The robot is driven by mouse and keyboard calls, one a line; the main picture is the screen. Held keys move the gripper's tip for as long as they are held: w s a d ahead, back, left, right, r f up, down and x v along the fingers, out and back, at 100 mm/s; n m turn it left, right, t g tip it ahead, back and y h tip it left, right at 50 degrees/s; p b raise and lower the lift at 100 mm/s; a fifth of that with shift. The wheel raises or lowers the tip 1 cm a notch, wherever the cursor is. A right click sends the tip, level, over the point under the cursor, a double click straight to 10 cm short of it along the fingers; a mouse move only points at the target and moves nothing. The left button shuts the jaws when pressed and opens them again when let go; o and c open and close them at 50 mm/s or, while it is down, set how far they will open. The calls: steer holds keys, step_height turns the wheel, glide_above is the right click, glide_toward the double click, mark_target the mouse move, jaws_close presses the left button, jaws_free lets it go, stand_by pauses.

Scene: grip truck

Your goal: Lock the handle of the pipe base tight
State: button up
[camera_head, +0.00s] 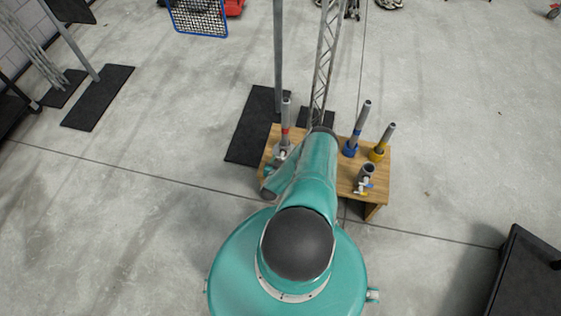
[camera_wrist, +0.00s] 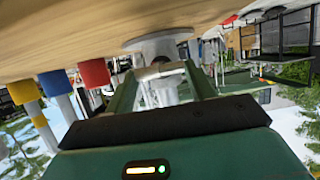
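In the wrist view the wooden tabletop shows overhead, and a pale round pipe base (camera_wrist: 157,47) hangs from it, so the picture looks upside down. The two green fingers of my gripper (camera_wrist: 163,88) stand apart, one each side of a pale part below this base. Its handle is too small and blurred to make out, and I see no clear contact. In the head view a grey pipe base (camera_head: 366,175) with a yellow part stands at the table's front right. I cannot tell whether both views show the same base.
On the wooden table (camera_head: 378,187) stand a red-banded pipe (camera_head: 286,125), a blue-based pipe (camera_head: 357,128) and a yellow-based pipe (camera_head: 383,142). A lattice mast (camera_head: 325,60) rises behind. A black box (camera_head: 528,275) is at the lower right. Floor between is clear.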

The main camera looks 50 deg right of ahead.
stand_by(0.3)
steer(key=m+t, duration=0.1)
steer(key=m, duration=0.1)
steer(key=m+t+y, duration=0.1)
steer(key=shift+s+d+f+m+t, duration=0.1)
steer(key=shift+s+m+t, duration=0.2)
steer(key=shift+m, duration=0.1)
steer(key=m+t, duration=0.2)
steer(key=m, duration=0.1)
steer(key=shift+s+f, duration=0.15)
steer(key=shift+m, duration=0.3)
stand_by(0.3)
steer(key=o, duration=1)
steer(key=shift+d, duration=0.1)
